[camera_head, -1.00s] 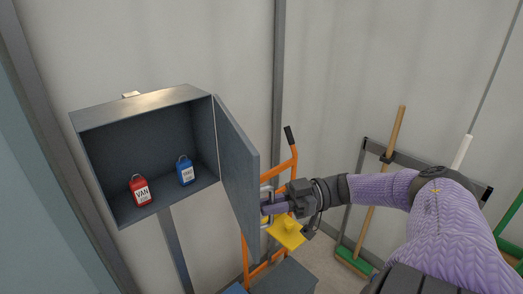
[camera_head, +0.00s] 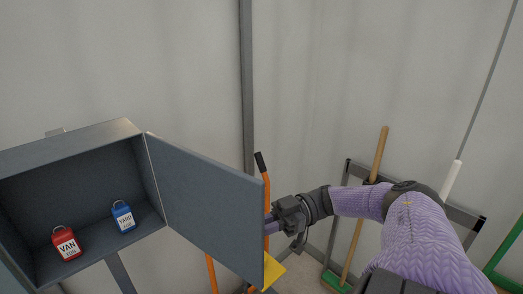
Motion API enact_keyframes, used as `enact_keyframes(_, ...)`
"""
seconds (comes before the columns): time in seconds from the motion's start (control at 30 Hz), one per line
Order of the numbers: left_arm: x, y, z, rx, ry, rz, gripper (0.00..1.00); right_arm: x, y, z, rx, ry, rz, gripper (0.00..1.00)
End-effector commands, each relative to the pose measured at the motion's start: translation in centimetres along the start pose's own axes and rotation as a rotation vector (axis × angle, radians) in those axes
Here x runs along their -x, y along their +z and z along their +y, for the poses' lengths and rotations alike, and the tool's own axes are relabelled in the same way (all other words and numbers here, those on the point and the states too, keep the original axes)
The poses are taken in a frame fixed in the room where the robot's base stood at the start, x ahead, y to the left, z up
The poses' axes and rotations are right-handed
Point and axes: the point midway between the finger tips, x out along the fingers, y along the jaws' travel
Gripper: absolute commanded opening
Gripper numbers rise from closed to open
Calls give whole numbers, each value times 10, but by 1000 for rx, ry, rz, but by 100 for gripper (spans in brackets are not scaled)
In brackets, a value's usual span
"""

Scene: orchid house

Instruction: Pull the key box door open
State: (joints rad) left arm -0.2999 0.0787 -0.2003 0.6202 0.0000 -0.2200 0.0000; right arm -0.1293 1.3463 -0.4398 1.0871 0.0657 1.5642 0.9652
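The grey key box (camera_head: 75,147) is on the left, with its front open and its inside in sight. Its door (camera_head: 207,200) is hinged on the box's right side and stands swung wide open toward the right. A red VAN key tag (camera_head: 66,243) and a blue YARD key tag (camera_head: 123,217) are inside the box. My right gripper (camera_head: 272,222) is at the door's outer edge, partly behind the door. Its fingertips are hidden, so I cannot tell whether they hold the door. My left gripper is out of view.
An orange hand truck (camera_head: 265,190) stands behind the door. A yellow piece (camera_head: 274,273) shows below my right gripper. A broom with a wooden handle (camera_head: 379,155) leans on a rack at the right. Bare wall lies above the door.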

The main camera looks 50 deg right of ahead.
Motion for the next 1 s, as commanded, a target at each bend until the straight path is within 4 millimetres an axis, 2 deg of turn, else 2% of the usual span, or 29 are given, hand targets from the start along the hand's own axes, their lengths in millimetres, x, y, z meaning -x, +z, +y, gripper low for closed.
enact_keyframes(0.47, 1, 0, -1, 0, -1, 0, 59, 0, 0, 1, 0, 2, 1, 0)
enact_keyframes(0.5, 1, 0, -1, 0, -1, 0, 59, 0, 0, 1, 0, 2, 1, 21)
enact_keyframes(0.63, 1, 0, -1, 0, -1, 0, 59, 0, 0, 1, 0, 2, 1, 49)
enact_keyframes(0.9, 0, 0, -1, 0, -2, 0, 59, 0, 0, 0, 0, 2, 1, 49)
enact_keyframes(1.0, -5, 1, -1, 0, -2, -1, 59, 7, 2, 1, 0, 3, -1, 49)
